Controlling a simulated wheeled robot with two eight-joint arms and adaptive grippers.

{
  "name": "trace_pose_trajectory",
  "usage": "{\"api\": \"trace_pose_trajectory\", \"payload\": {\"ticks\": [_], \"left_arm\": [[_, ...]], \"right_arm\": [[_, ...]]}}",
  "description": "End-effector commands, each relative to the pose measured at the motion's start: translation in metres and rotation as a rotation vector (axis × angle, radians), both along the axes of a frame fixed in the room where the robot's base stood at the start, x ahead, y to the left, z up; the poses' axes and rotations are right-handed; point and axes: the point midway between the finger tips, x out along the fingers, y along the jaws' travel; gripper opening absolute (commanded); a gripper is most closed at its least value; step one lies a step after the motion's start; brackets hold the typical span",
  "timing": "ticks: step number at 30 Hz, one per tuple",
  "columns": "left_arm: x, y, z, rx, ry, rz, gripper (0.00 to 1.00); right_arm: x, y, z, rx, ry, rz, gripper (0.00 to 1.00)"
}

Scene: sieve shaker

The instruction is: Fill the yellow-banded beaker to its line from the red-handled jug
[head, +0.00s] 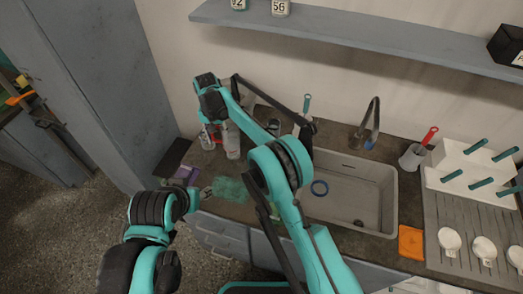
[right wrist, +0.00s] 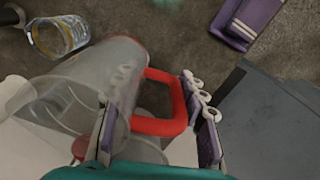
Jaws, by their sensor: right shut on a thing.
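The red-handled jug (right wrist: 95,75) is clear, with a red rim and handle. My right gripper (right wrist: 158,135) is shut on the red handle (right wrist: 172,105), with the jug body beside its fingers. I cannot tell how full the jug is. The jug also shows in the head view (head: 232,145), below my right gripper (head: 217,128) at the counter's back left. The yellow-banded beaker (right wrist: 62,36), clear with a yellow band, is near the jug at upper left in the right wrist view, apart from the gripper. My left arm is at lower left in the head view; its fingers are not clear.
A sink (head: 350,195) with a tap (head: 371,118) is right of my right arm. A green cloth (head: 230,190) and a purple item (right wrist: 245,22) lie on the counter.

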Motion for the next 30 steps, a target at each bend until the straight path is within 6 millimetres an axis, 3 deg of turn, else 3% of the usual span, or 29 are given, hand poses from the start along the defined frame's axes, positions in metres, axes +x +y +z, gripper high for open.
{"api": "trace_pose_trajectory", "payload": {"ticks": [30], "left_arm": [[0.0, 0.0, -0.013, 0.0, 0.0, 0.0, 0.45]], "right_arm": [[-0.002, -0.03, 0.032, 0.472, -0.034, 0.004, 0.0]]}}
